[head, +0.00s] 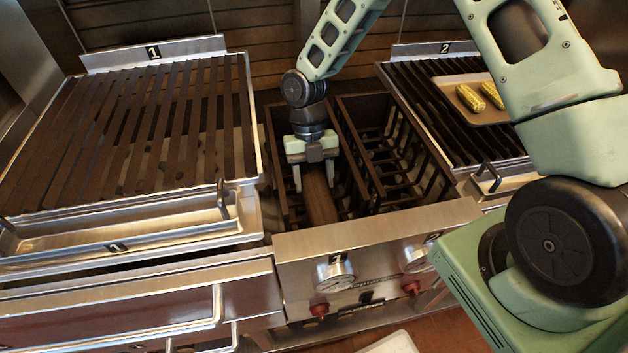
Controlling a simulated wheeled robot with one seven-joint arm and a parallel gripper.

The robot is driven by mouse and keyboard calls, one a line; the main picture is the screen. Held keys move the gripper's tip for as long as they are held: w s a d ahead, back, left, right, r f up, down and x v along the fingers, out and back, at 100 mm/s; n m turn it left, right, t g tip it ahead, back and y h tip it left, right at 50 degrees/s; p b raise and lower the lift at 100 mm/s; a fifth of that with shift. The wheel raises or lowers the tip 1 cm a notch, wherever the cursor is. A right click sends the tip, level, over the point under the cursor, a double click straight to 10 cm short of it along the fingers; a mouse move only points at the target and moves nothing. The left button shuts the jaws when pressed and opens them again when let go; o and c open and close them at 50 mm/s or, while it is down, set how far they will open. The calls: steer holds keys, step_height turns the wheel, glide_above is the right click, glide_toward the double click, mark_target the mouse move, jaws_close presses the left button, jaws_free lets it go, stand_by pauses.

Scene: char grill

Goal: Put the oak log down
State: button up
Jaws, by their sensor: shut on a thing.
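The oak log (319,198) is a brown wooden piece in the left compartment of the dark slatted rack between the two grills. It lies lengthwise, front to back, with its near end toward the front panel. My gripper (313,186) reaches down into this left compartment (276,165), with its two pale fingers on either side of the log. The gripper is shut on the log. The log's far end is hidden under the gripper, and I cannot tell whether its underside touches the rack bars.
Grill 1 (152,128) stands to the left and grill 2 (418,100) to the right, with a tray (455,99) of corn on it. The right rack compartment (392,160) looks empty. A steel front panel (375,243) with gauges and red knobs borders the rack.

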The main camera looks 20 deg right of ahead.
steer(key=shift+f, duration=1)
steer(key=shift+f, duration=0.1)
steer(key=o, duration=1.5)
steer(key=shift+c, duration=0.2)
